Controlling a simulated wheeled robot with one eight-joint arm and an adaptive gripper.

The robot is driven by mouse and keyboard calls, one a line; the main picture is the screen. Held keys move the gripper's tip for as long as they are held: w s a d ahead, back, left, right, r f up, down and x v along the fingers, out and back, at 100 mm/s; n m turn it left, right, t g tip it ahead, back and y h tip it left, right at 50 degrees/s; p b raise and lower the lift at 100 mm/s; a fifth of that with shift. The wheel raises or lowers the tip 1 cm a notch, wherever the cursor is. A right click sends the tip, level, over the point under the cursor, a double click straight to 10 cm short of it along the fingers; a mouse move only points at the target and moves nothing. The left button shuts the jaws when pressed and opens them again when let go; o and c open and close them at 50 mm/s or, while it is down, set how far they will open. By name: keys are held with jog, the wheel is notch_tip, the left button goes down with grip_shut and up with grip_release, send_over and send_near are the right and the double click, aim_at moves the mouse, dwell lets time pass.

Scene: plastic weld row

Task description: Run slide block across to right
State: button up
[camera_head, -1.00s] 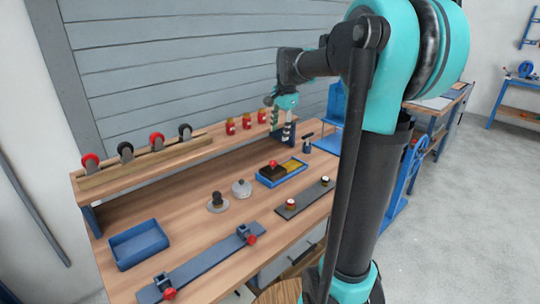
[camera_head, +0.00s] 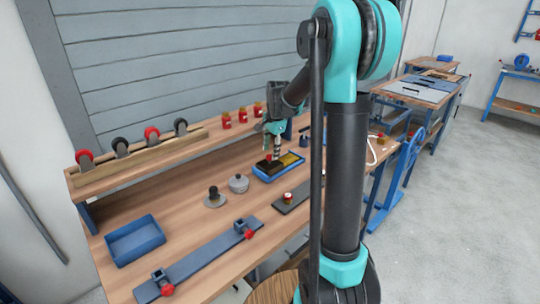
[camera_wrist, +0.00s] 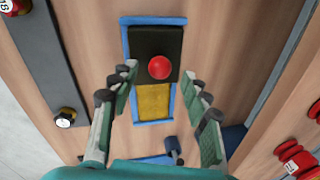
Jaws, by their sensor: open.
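The slide block is a black block (camera_wrist: 142,42) with a red ball knob (camera_wrist: 159,67). It sits in a blue-rimmed tray (camera_wrist: 181,30), which also shows in the head view (camera_head: 293,170). In the head view the block (camera_head: 263,168) is at the tray's left end, and the yellow floor (camera_head: 289,158) shows bare to its right. My gripper (camera_head: 276,154) is above the tray, close to the knob. In the wrist view my gripper (camera_wrist: 164,79) is open, its fingers apart on either side of the knob and the yellow floor, holding nothing.
A dark rail with a white-topped knob (camera_head: 288,197) lies in front of the tray. A grey lidded pot (camera_head: 238,183) and a black-knobbed disc (camera_head: 214,198) stand left. Red jars (camera_head: 242,115) line the shelf behind. My arm hides the bench's right part.

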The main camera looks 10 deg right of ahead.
jog(key=shift+w+a+f, duration=0.1)
jog(key=shift+w+f, duration=0.05)
jog(key=shift+f, duration=0.55)
jog(key=shift+w+a+f, duration=0.1)
jog(key=shift+f, duration=0.55)
jog(key=shift+c, duration=0.2)
jog(key=shift+d, duration=0.1)
grip_shut()
